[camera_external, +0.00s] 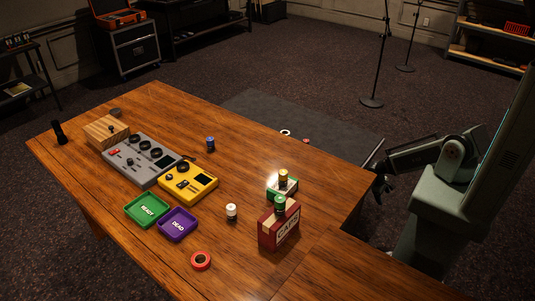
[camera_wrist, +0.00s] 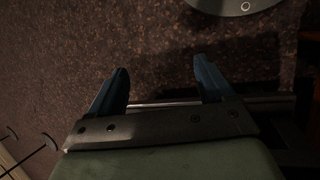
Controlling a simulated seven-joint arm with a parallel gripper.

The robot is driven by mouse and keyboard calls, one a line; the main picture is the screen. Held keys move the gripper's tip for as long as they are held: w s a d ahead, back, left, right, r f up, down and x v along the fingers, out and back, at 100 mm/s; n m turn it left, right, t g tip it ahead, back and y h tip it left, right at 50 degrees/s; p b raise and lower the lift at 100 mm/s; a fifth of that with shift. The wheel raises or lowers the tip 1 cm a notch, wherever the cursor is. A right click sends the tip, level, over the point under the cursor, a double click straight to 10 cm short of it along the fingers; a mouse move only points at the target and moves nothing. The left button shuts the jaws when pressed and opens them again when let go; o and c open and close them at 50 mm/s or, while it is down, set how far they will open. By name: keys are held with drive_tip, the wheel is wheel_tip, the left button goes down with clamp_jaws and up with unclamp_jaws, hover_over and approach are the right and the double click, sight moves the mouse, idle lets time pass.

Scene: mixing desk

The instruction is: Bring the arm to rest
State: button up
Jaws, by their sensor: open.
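My arm is at the right of the external view, folded low beside the desk's right edge. My gripper (camera_external: 380,187) hangs just off that edge, dark and partly in shadow. In the wrist view my gripper (camera_wrist: 161,68) has its two blue fingers wide apart with nothing between them. Dark carpet (camera_wrist: 150,30) lies beyond the fingertips.
The wooden desk (camera_external: 120,212) holds a grey mixer (camera_external: 132,169), a yellow device (camera_external: 203,190), green READY (camera_external: 135,215) and purple DEAD (camera_external: 165,232) trays, and a red CAPS box (camera_external: 267,236).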

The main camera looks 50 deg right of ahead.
drive_tip(key=s+a+g+y, duration=0.1)
drive_tip(key=s+a, duration=0.1)
drive_tip(key=a, duration=0.6)
drive_tip(key=s+a+n+g+y, duration=0.1)
drive_tip(key=s+a, duration=0.2)
drive_tip(key=a, duration=0.5)
drive_tip(key=shift+s+a+f+g+y, duration=0.25)
drive_tip(key=shift+a+f+g+y, duration=0.05)
drive_tip(key=shift+a+f, duration=0.15)
